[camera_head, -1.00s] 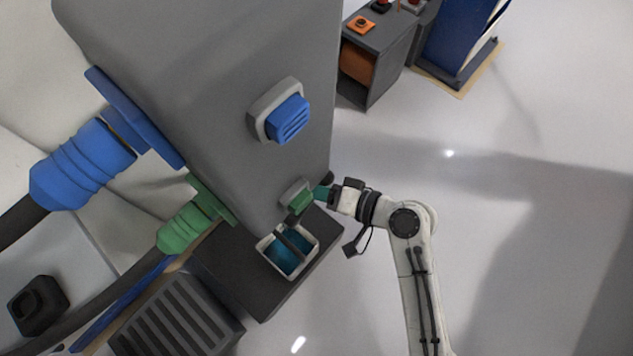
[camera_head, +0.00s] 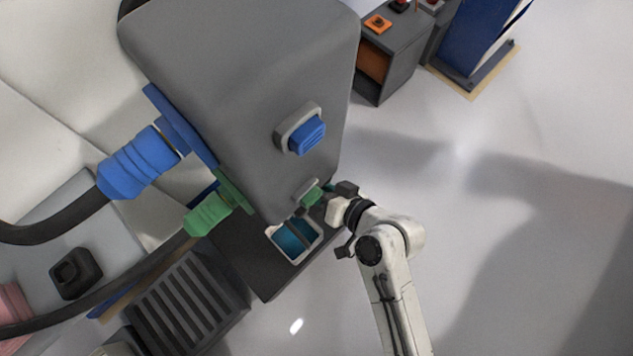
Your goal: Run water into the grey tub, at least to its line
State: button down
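The tub (camera_head: 317,246) has a pale grey rim and stands on a dark stand under the front of a big grey machine. Blue water shows inside it, and a dark bar crosses above it. I cannot make out a line on its wall. A green button (camera_head: 312,196) in a grey frame sits low on the machine's front, above the tub. My gripper (camera_head: 327,192) is at the right side of this button, close to or touching it. Its fingers are mostly hidden, so I cannot see whether they are open.
A larger blue button (camera_head: 307,134) sits higher on the grey machine (camera_head: 235,90). Blue (camera_head: 140,165) and green (camera_head: 210,214) hose couplings join its left side. A dark slatted box (camera_head: 190,305) stands at lower left. A dark cabinet (camera_head: 405,65) stands at the top. The floor at right is clear.

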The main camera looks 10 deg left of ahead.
jog(key=c, duration=1)
grip_release()
jog(key=p+v, duration=0.2)
jog(key=v, duration=0.9)
jog(key=shift+f, duration=0.1)
